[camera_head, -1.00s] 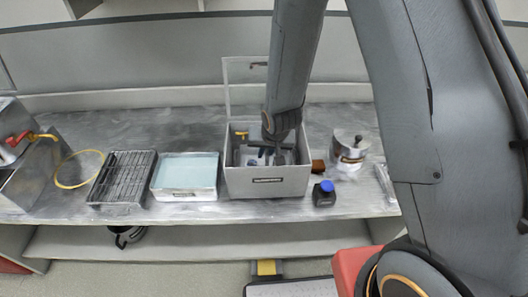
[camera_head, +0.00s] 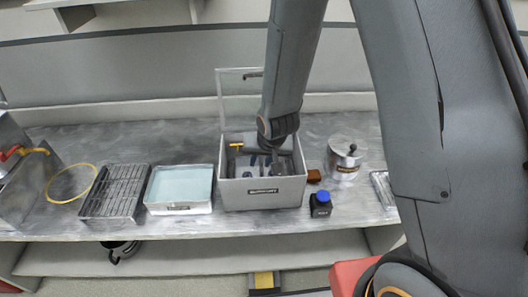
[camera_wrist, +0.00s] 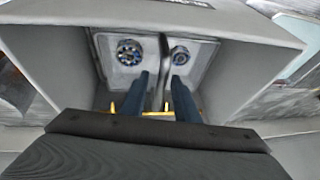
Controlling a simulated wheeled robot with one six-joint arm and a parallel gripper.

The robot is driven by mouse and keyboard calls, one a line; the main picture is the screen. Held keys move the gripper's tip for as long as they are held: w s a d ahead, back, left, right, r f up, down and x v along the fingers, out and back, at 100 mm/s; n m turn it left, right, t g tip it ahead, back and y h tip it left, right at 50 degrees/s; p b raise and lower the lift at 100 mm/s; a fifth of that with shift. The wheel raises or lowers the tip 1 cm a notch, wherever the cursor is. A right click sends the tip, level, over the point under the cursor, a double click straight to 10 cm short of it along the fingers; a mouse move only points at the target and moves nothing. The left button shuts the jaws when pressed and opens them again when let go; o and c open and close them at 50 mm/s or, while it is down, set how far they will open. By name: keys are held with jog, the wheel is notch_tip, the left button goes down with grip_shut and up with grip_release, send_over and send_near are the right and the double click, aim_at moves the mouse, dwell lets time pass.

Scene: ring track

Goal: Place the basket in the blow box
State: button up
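The blow box (camera_head: 262,195) is a light grey open-topped box with a clear lid raised at its back. My gripper (camera_wrist: 160,78) is lowered into the box. In the wrist view a pale rectangular tray, which I take to be the basket (camera_wrist: 148,62), lies low inside the grey walls. It carries two round parts with blue in them. A dark upright handle (camera_wrist: 164,40) rises between my two blue fingers. Narrow gaps seem to show on both sides of the handle, so the fingers look open around it. The basket's underside is hidden, so its contact with the floor cannot be seen.
Left of the box are a tray of pale blue liquid (camera_head: 181,186), a black rack (camera_head: 113,192) and a yellow-rimmed ring (camera_head: 72,183). On the right are a blue-capped bottle (camera_head: 320,206), a brown block (camera_head: 314,176) and a metal pot (camera_head: 344,158).

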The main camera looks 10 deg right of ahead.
jog(key=v, duration=0.8)
jog(key=s+d+r+g, duration=0.1)
jog(key=s+d+r, duration=0.2)
jog(key=s+d, duration=0.2)
jog(key=s+d+r+g+h, duration=0.1)
jog(key=s+d+r+g, duration=0.1)
jog(key=s+d+r, duration=0.2)
jog(key=s+d, duration=0.2)
jog(key=d, duration=0.2)
jog(key=shift+d+r+n, duration=0.25)
jog(key=shift+n, duration=0.15)
jog(key=shift+f+b, duration=0.1)
jog(key=shift+b, duration=0.2)
jog(key=shift+f+b, duration=0.65)
jog(key=shift+f, duration=0.1)
